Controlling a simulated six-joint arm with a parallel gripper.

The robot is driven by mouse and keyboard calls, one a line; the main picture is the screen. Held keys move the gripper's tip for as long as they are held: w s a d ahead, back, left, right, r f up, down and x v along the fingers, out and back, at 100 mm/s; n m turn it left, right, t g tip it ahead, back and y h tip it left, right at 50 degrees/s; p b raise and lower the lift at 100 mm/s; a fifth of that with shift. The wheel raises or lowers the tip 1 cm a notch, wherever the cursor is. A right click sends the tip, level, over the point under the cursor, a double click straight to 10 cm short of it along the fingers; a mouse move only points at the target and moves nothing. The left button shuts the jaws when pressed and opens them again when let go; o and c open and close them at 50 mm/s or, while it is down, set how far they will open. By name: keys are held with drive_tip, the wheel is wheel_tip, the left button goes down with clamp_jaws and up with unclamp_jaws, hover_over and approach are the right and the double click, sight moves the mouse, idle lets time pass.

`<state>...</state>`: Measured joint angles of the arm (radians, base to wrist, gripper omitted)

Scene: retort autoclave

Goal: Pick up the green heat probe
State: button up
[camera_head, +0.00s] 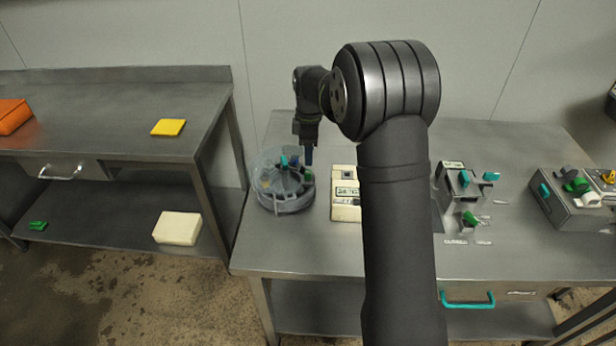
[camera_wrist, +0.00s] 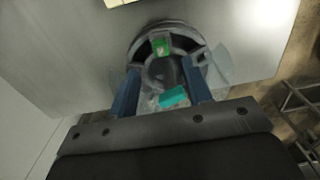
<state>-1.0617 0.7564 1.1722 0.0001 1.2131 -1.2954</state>
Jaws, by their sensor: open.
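A round grey, partly clear divided holder (camera_head: 285,207) stands at the left end of the right-hand table. In the wrist view the holder (camera_wrist: 140,49) has a small green piece (camera_wrist: 160,46) in a compartment on its far side; this may be the green heat probe. A teal piece (camera_wrist: 174,97) lies in the near part, low between the fingers in the picture. My gripper (camera_head: 303,158) is above the holder, pointing down, with its blue fingers (camera_wrist: 161,83) open and nothing held between them. The green piece lies beyond the fingertips.
A cream box (camera_head: 346,208) stands just right of the holder. Control boxes with teal and green knobs (camera_head: 577,185) stand farther right. My arm hides the table's middle. The left bench (camera_head: 100,110) carries a yellow pad (camera_head: 168,127). A small green item (camera_head: 38,225) lies on its lower shelf.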

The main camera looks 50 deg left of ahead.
sight(308, 172)
wheel_tip(308, 172, down, 9)
drive_tip(key=shift+s+a+r, duration=0.1)
drive_tip(key=shift+s+r, duration=0.05)
drive_tip(key=shift+r, duration=0.05)
clamp_jaws()
idle(0.4)
drive_tip(key=shift+r, duration=0.1)
drive_tip(key=shift+r, duration=0.5)
drive_tip(key=r, duration=0.2)
drive_tip(key=d+r, duration=0.1)
drive_tip(key=shift+w+r, duration=0.3)
drive_tip(key=shift+r, duration=0.05)
drive_tip(key=w+d+r, duration=0.5)
drive_tip(key=d+r, duration=0.1)
drive_tip(key=d, duration=0.3)
drive_tip(key=shift+d, duration=0.15)
